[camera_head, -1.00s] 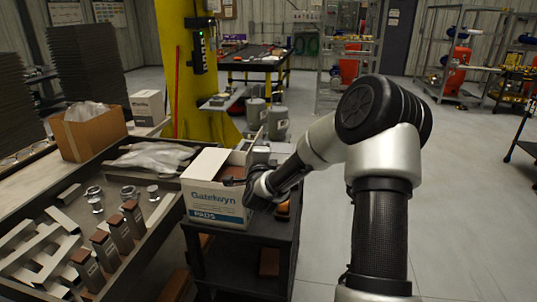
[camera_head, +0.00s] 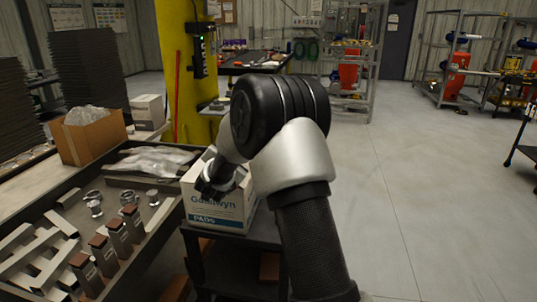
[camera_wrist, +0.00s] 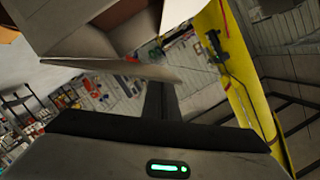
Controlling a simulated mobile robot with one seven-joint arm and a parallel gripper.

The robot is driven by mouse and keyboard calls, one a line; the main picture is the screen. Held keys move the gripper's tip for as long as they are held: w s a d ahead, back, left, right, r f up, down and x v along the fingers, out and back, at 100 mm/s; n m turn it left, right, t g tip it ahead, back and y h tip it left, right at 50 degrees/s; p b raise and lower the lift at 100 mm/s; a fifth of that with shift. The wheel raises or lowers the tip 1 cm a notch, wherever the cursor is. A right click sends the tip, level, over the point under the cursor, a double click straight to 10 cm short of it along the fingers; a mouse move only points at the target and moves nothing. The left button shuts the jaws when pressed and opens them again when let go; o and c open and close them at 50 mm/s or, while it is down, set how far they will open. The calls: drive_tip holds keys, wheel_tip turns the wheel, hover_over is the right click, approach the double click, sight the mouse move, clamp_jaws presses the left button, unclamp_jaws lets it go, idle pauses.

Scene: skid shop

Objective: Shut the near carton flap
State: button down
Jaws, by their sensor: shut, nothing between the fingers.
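The white carton (camera_head: 222,213), marked PADS with a blue band, stands upright on a dark cart (camera_head: 232,262). Its top is partly hidden by my arm and gripper in the head view. My gripper (camera_head: 208,191) is at the carton's near upper edge, in front of the printed face. In the wrist view the carton (camera_wrist: 85,30) is at the upper left, with its brown inside showing. A pale flap edge (camera_wrist: 120,68) runs across just beyond my shut, empty fingers (camera_wrist: 158,98). I cannot tell whether they touch it.
A long bench (camera_head: 150,243) with metal parts is left of the cart. A brown open box (camera_head: 92,136) stands behind it. A yellow column (camera_head: 180,75) rises behind the carton. The floor (camera_head: 400,190) to the right is clear.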

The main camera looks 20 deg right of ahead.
drive_tip(key=shift+w+a+f+n+g+h+p, duration=0.25)
drive_tip(key=shift+w+a+f+n+p, duration=0.15)
drive_tip(key=shift+f+n, duration=0.3)
drive_tip(key=shift+w+a+f+n+g+h+p, duration=0.2)
drive_tip(key=shift+w+a+f+n+p, duration=0.1)
drive_tip(key=shift+a+f+n, duration=0.45)
drive_tip(key=shift+w+a+f+n+g+h+p, duration=0.15)
drive_tip(key=shift+w+a+f+n+g+p, duration=0.15)
drive_tip(key=shift+f+n, duration=0.4)
drive_tip(key=shift+f, duration=0.15)
drive_tip(key=shift+d, duration=0.1)
